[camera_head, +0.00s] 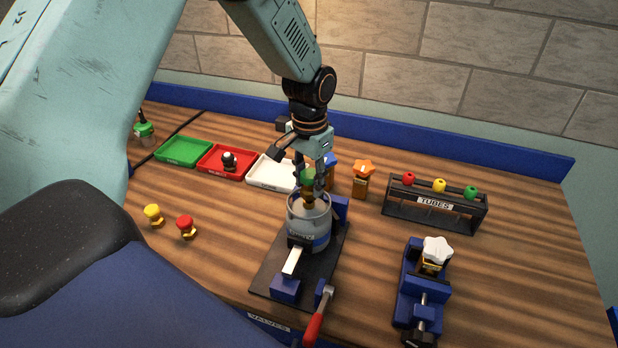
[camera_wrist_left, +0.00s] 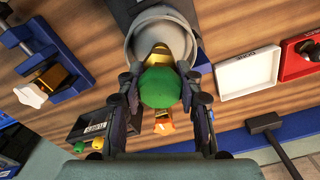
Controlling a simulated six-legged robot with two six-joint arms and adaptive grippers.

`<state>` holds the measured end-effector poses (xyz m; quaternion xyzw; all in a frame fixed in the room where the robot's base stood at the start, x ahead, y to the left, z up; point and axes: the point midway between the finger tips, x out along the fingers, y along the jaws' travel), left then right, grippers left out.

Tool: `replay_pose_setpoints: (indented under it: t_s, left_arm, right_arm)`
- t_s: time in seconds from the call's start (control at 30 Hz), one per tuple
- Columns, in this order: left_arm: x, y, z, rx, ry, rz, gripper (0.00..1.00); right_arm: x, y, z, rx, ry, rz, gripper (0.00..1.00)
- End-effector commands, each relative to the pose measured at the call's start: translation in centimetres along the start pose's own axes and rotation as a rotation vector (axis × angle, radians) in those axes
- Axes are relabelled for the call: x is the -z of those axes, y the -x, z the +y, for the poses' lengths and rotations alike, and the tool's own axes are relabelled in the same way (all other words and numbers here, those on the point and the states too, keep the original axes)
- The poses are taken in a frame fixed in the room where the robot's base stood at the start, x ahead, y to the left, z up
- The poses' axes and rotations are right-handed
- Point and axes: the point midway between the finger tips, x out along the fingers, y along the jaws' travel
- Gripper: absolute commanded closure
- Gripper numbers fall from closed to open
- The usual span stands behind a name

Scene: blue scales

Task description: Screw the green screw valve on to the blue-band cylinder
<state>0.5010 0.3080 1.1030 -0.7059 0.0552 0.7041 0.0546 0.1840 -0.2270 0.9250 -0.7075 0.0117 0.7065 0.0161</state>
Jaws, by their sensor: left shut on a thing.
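The green screw valve (camera_head: 308,175) is upright over the mouth of the grey blue-band cylinder (camera_head: 309,222). My left gripper (camera_head: 314,182) is shut on the valve's green knob. In the left wrist view the round green knob (camera_wrist_left: 160,87) lies between the two fingers (camera_wrist_left: 162,92). A strip of brass shows between the knob and the cylinder's collar (camera_wrist_left: 140,25). I cannot tell whether the threads are engaged. The cylinder stands in a clamp on a dark base plate (camera_head: 268,272). My right gripper is not in view.
An orange-topped valve (camera_head: 363,178) stands close behind, right of the cylinder. The tubes rack (camera_head: 435,210) and a blue vise (camera_head: 422,290) are at right. Green (camera_head: 183,151), red (camera_head: 210,163) and white (camera_head: 268,174) trays lie behind. Yellow (camera_head: 154,215) and red (camera_head: 186,227) valves stand at left.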

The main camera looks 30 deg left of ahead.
Motion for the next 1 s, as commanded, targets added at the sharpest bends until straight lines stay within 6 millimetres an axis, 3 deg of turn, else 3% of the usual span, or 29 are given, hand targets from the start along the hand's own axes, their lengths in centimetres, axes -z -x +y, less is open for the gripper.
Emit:
replay_pose_setpoints:
  t_s: [1.0]
  left_arm:
    - [-0.32,-0.01,-0.19,0.0,-0.001,0.0,1.0]
  right_arm:
    - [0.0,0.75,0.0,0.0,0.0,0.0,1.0]
